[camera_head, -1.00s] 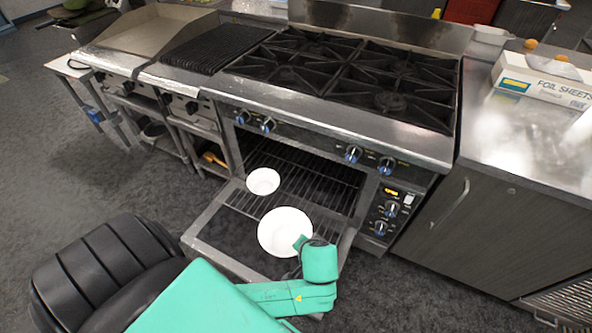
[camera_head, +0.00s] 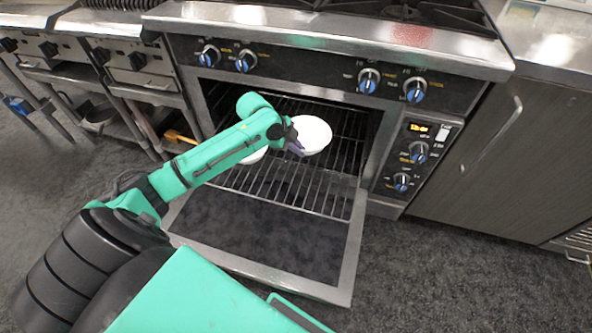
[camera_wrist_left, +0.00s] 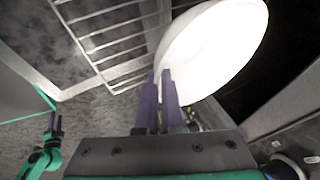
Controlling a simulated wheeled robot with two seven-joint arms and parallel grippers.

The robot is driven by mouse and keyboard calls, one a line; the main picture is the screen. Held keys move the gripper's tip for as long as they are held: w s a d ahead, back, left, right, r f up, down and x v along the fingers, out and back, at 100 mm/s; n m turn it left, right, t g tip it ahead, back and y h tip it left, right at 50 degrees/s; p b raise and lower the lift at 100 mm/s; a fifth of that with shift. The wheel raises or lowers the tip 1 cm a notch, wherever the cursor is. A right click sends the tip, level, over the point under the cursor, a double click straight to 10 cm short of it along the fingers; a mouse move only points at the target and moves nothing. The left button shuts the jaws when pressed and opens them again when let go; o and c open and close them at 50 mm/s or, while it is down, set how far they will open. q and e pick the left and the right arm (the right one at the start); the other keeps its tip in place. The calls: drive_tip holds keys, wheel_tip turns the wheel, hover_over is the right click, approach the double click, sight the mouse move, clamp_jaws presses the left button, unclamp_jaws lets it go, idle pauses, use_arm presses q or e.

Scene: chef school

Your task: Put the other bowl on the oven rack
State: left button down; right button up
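A white bowl (camera_head: 312,134) is in my left gripper (camera_head: 297,148), at the oven opening above the wire rack (camera_head: 290,188). In the left wrist view the purple fingers (camera_wrist_left: 160,100) are closed on the rim of this white bowl (camera_wrist_left: 215,45), which looks tilted. The second white bowl (camera_head: 254,156) is at the left of the rack, mostly hidden behind my left forearm. In the left wrist view a green arm with a dark end (camera_wrist_left: 53,128), seemingly my right one, shows small at the left; its fingers are unclear.
The oven door (camera_head: 265,238) is folded down, with nothing on it. The oven's side walls and control panel (camera_head: 410,160) bound the opening. A stovetop edge (camera_head: 330,28) overhangs it. The rack's right half looks free. A cabinet (camera_head: 500,150) stands at the right.

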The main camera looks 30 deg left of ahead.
use_arm(q)
wheel_tip(320, 180, down, 12)
drive_tip(key=b, duration=0.2)
drive_tip(key=shift+b, duration=0.3)
drive_tip(key=shift+f, duration=0.2)
drive_tip(key=c, duration=1)
unclamp_jaws()
drive_tip(key=shift+c, duration=0.2)
use_arm(e)
drive_tip(key=w+a+r, duration=0.1)
drive_tip(key=w+r, duration=0.2)
drive_tip(key=w, duration=0.2)
drive_tip(key=shift+a+r, duration=0.15)
use_arm(q)
drive_tip(key=shift+r, duration=0.2)
drive_tip(key=p+v, duration=0.4)
drive_tip(key=v, duration=0.7)
drive_tip(key=shift+s+r, duration=0.2)
drive_tip(key=shift+r, duration=0.15)
use_arm(e)
drive_tip(key=s+d+f, duration=0.1)
drive_tip(key=s+f, duration=0.3)
drive_tip(key=s, duration=0.3)
drive_tip(key=shift+d, duration=0.35)
